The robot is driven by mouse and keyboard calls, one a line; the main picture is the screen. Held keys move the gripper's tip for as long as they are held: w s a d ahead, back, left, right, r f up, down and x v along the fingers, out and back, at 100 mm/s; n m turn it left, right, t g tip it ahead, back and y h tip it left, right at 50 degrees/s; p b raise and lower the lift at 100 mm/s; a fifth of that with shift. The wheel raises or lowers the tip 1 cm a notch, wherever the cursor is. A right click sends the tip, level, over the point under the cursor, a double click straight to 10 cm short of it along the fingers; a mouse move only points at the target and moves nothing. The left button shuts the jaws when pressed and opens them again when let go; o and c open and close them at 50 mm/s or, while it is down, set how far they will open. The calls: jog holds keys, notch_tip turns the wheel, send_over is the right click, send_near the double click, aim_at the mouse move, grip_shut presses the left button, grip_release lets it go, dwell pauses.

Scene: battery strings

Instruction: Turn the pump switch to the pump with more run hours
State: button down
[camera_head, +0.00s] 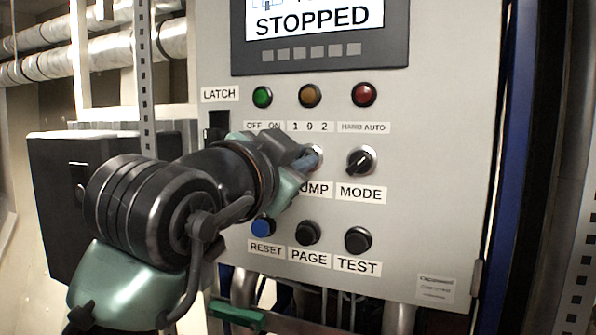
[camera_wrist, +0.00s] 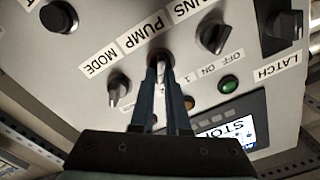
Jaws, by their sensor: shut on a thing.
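The pump switch (camera_head: 318,155) is on the grey panel, between the label "1 0 2" and the partly covered "PUMP" label (camera_head: 316,190). My gripper (camera_head: 308,158) reaches it from the left and hides most of it. In the wrist view my gripper (camera_wrist: 161,68) has its two fingers shut on the pump switch (camera_wrist: 162,62), one on each side of its knob. The knob's exact pointing direction is hard to tell. The screen (camera_head: 320,22) reads "STOPPED" and its top is cut off, so no run hours are readable.
The MODE knob (camera_head: 360,161) sits close to the right. Green (camera_head: 262,97), amber (camera_head: 310,95) and red (camera_head: 365,95) lamps are above. RESET (camera_head: 263,227), PAGE (camera_head: 307,232) and TEST (camera_head: 358,240) buttons are below. The MAINS knob (camera_wrist: 213,38) is beside my fingers.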

jog(key=shift+d+m+b, duration=0.1)
jog(key=shift+m+b, duration=0.3)
jog(key=shift+m, duration=0.5)
jog(key=c, duration=0.9)
grip_release()
jog(key=b+v, duration=0.5)
jog(key=v, duration=0.8)
